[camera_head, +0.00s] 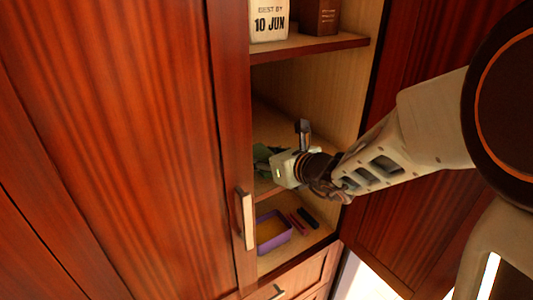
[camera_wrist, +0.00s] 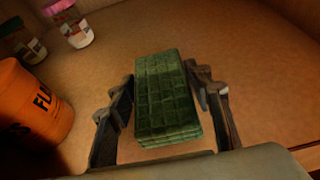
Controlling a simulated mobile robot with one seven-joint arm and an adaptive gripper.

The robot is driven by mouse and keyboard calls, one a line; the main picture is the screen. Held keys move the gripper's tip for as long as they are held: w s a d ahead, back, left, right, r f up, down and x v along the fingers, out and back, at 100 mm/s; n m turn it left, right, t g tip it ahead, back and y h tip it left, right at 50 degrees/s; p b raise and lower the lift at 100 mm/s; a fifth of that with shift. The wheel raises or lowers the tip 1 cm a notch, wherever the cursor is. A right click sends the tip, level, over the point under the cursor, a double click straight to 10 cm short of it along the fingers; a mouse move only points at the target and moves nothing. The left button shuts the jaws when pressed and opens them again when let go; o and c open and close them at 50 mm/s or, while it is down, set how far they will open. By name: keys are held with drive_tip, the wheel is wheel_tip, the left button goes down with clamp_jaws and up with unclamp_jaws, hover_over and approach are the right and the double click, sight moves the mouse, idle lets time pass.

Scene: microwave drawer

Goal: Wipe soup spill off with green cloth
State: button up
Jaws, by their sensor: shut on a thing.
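The green cloth (camera_wrist: 163,98) is a folded, grid-textured stack in the middle of the wrist view. My gripper (camera_wrist: 165,105) has one finger on each side of it and is shut on it. In the head view, my gripper (camera_head: 275,166) reaches into the open cabinet at the middle shelf, and part of the green cloth (camera_head: 262,153) shows at its tip. The cloth is over the wooden shelf surface (camera_wrist: 255,85); I cannot tell if it touches it. I see no soup spill in either view.
An orange container (camera_wrist: 32,105) stands left of my gripper, and jars (camera_wrist: 72,28) stand behind it. A purple box (camera_head: 273,232) sits on the shelf below. A white date box (camera_head: 269,22) stands above. The cabinet door with its handle (camera_head: 246,218) is at left; the shelf's right side is clear.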

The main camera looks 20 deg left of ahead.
drive_tip(key=shift+f+b, duration=0.7)
drive_tip(key=shift+b, duration=0.05)
drive_tip(key=shift+d, duration=0.1)
drive_tip(key=shift+w+d, duration=0.7)
drive_tip(key=shift+w, duration=0.2)
drive_tip(key=shift+w+d, duration=0.7)
drive_tip(key=shift+w, duration=0.15)
drive_tip(key=shift+w+d+f+p, duration=0.15)
drive_tip(key=shift+w+d+p, duration=0.2)
drive_tip(key=shift+w+d, duration=0.45)
drive_tip(key=shift+w+d+p, duration=0.25)
drive_tip(key=shift+w+d, duration=0.8)
drive_tip(key=shift+w, duration=0.2)
drive_tip(key=shift+w+d+p, duration=0.25)
drive_tip(key=shift+w+d, duration=0.75)
drive_tip(key=shift+w, duration=0.2)
drive_tip(key=shift+b, duration=0.35)
